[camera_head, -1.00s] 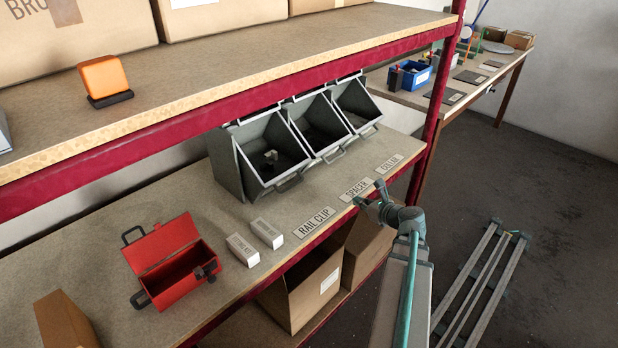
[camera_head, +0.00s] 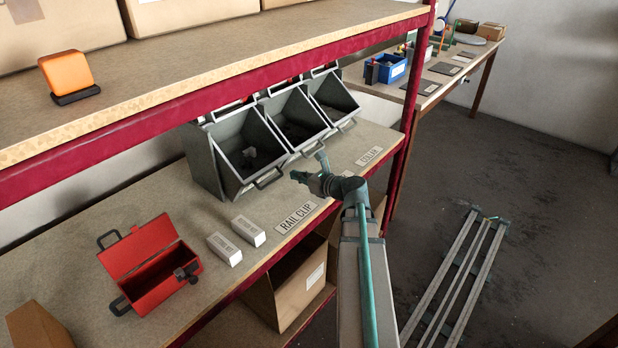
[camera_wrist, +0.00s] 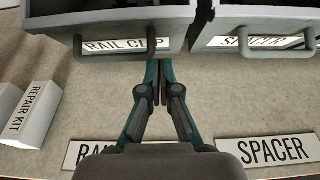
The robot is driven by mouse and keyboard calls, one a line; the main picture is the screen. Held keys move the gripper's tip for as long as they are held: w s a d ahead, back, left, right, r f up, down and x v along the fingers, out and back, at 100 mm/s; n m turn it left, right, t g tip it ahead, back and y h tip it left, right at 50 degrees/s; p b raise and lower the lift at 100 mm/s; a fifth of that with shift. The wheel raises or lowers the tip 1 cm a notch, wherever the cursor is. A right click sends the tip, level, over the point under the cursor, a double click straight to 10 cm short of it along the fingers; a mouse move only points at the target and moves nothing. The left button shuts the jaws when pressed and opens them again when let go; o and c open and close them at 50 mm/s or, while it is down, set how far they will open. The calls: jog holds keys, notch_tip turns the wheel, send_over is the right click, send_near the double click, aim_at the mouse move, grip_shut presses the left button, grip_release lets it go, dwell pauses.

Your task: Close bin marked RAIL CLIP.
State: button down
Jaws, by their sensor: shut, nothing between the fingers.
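The RAIL CLIP bin (camera_head: 232,170) is the leftmost of three grey tilt-out bins under the upper shelf. In the head view my gripper (camera_head: 300,176) is over the lower shelf, just right of and in front of this bin.
The SPACER bin (camera_wrist: 262,22) and a third bin (camera_head: 333,100) also stand open to the right. A RAIL CLIP shelf label (camera_head: 296,217), two small white boxes (camera_head: 236,240) and an open red toolbox (camera_head: 150,265) lie on the lower shelf. The upper shelf's red beam (camera_head: 150,125) hangs above.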

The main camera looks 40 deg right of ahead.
aim_at(279, 162)
jog(key=shift+w+a+r+p, duration=0.2)
jog(key=shift+w+r, duration=0.1)
jog(key=shift+w, duration=0.45)
jog(key=shift+w+a+r+p, duration=0.2)
jog(key=shift+w+r, duration=0.1)
jog(key=shift+w, duration=0.45)
jog(key=shift+w+a+r+p, duration=0.2)
jog(key=shift+w+r, duration=0.1)
jog(key=shift+w, duration=0.45)
jog(key=shift+r, duration=0.1)
